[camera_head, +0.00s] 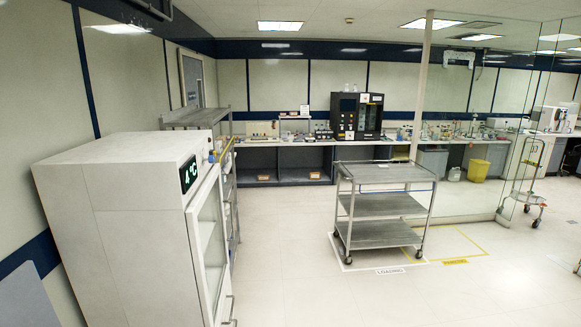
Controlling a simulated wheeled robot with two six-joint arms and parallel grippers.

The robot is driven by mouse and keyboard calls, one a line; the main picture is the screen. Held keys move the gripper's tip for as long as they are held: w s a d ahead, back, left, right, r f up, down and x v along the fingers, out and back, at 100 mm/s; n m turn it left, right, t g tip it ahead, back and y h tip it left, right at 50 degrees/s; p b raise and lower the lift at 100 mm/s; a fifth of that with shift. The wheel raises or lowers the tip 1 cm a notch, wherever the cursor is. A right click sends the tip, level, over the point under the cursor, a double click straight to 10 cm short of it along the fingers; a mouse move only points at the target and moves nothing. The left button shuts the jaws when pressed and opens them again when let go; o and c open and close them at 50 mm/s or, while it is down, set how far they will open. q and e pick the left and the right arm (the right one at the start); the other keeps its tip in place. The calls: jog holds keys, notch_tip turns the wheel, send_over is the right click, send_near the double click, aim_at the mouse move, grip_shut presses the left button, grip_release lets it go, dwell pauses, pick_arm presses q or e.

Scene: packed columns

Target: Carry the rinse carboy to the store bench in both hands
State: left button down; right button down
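Neither of my grippers is in view. I cannot identify the rinse carboy with certainty. A small pale container (454,174) stands on the floor beside a yellow bin (478,170) under the back bench, too small to tell what it is. A long bench (290,143) runs along the back wall with open bays below. No label shows whether it is the store bench.
A white fridge (120,215) reading 4 °C stands at the near left. A three-shelf steel cart (385,205) stands empty on a marked floor bay at centre right. A glass partition (490,120) is behind it. Floor (290,260) between fridge and cart is clear.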

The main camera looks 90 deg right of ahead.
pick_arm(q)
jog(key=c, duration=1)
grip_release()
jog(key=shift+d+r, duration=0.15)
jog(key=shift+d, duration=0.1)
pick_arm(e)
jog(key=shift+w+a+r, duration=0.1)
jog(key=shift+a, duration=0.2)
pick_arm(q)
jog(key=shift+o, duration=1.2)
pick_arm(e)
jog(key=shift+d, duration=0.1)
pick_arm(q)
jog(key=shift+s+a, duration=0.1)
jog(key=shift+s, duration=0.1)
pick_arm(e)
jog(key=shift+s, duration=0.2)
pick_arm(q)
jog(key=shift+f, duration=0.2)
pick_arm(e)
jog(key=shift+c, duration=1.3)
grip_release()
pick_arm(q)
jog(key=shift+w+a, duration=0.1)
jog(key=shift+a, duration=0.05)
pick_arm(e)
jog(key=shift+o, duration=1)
